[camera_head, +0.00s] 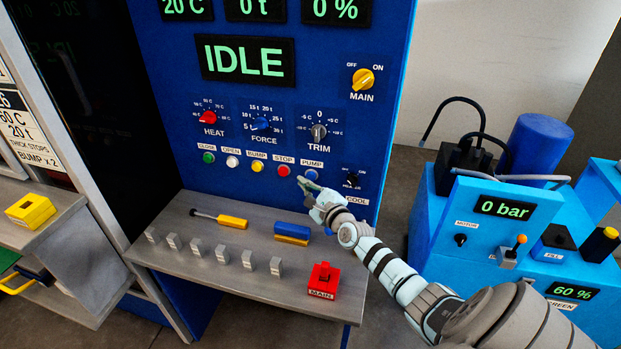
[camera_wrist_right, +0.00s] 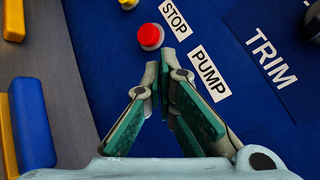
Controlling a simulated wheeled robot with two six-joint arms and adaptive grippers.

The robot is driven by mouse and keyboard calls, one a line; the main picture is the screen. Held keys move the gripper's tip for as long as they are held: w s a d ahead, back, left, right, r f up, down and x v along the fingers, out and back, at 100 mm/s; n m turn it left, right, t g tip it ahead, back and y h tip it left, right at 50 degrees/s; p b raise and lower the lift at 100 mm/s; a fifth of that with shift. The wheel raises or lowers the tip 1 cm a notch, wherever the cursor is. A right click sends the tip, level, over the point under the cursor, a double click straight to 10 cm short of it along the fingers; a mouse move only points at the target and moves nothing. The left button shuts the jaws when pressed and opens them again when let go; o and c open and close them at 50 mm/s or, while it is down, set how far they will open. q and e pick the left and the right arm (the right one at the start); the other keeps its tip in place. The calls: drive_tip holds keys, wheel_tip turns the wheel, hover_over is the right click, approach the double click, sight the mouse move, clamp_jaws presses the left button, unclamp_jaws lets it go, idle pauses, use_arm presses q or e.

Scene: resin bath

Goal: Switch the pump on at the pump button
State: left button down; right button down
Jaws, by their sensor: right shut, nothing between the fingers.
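The blue pump button (camera_head: 311,174) sits below its PUMP label on the blue panel (camera_head: 385,110) in the head view. My right gripper (camera_head: 303,182) is shut and empty, its fingertips right beside the button at its lower left. I cannot tell whether they touch it. In the right wrist view the closed fingers (camera_wrist_right: 166,66) point at the panel between the red stop button (camera_wrist_right: 150,36) and the PUMP label (camera_wrist_right: 209,74). The pump button is hidden behind the fingers there. My left gripper is not in view. The main display (camera_head: 246,59) reads IDLE.
The red stop button (camera_head: 283,170) is close to the left of the fingertips. The COOL switch (camera_head: 352,180) is to the right. A shelf (camera_head: 180,262) below holds grey blocks, tools and a red MAIN block (camera_head: 324,277). The pump unit's display (camera_head: 503,209) reads 0 bar.

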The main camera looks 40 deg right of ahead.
idle(0.8)
drive_tip(key=shift+w+d+b, duration=0.25)
drive_tip(key=shift+d+b, duration=0.1)
drive_tip(key=shift+b, duration=0.1)
drive_tip(key=shift+w+d+b, duration=0.25)
drive_tip(key=shift+d+b, duration=0.15)
drive_tip(key=shift+b, duration=0.2)
idle(0.6)
drive_tip(key=shift+s+a+p, duration=0.5)
drive_tip(key=shift+a+p, duration=0.25)
drive_tip(key=shift+p, duration=0.25)
